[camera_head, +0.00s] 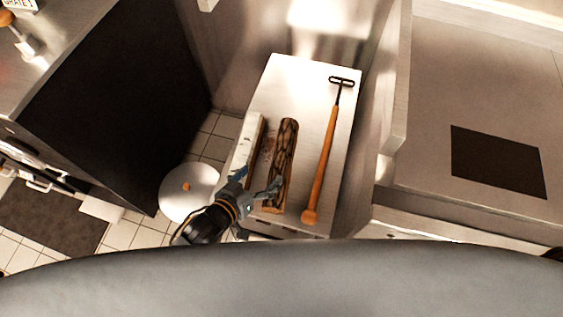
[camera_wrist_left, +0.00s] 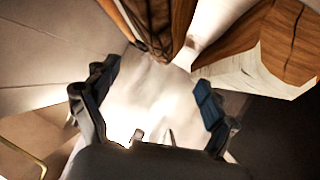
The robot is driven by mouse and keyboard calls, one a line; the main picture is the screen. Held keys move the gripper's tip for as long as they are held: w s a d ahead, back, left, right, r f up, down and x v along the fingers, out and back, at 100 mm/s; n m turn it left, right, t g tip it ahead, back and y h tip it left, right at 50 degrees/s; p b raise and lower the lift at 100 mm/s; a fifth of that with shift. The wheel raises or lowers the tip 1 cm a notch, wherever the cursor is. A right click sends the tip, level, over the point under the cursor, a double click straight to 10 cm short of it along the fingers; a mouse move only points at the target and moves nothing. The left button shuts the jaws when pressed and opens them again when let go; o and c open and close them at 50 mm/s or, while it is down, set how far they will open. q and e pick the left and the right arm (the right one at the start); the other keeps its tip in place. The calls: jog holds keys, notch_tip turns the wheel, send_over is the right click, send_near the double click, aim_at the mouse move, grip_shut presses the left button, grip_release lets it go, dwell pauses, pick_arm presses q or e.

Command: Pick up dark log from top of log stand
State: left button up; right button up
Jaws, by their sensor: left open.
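The dark log (camera_head: 288,140), brown with blackish patterned bark, lies lengthwise on the steel top of the log stand (camera_head: 305,80), between a pale log and a long-handled tool. My left gripper (camera_head: 259,182) is open at the near part of the dark log, with one finger overlapping the log in the head view. The fingers spread apart in the left wrist view (camera_wrist_left: 155,90), with nothing between them. A brown, bark-edged wood piece (camera_wrist_left: 165,22) shows beyond the fingertips there; it looks like the dark log, but I cannot tell contact. My right gripper is out of view.
The pale log (camera_head: 253,135) lies left of the dark log. A tool with an orange handle (camera_head: 323,165) and black head lies to the right. A round white lid-like object (camera_head: 188,180) is low on the left. A steel counter (camera_head: 430,90) stands at right.

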aim_at(276, 164)
pick_arm(q)
jog(key=x, duration=0.8)
jog(key=shift+s+d+f, duration=0.2)
jog(key=shift+f, duration=0.15)
grip_shut()
jog(key=shift+r, duration=0.15)
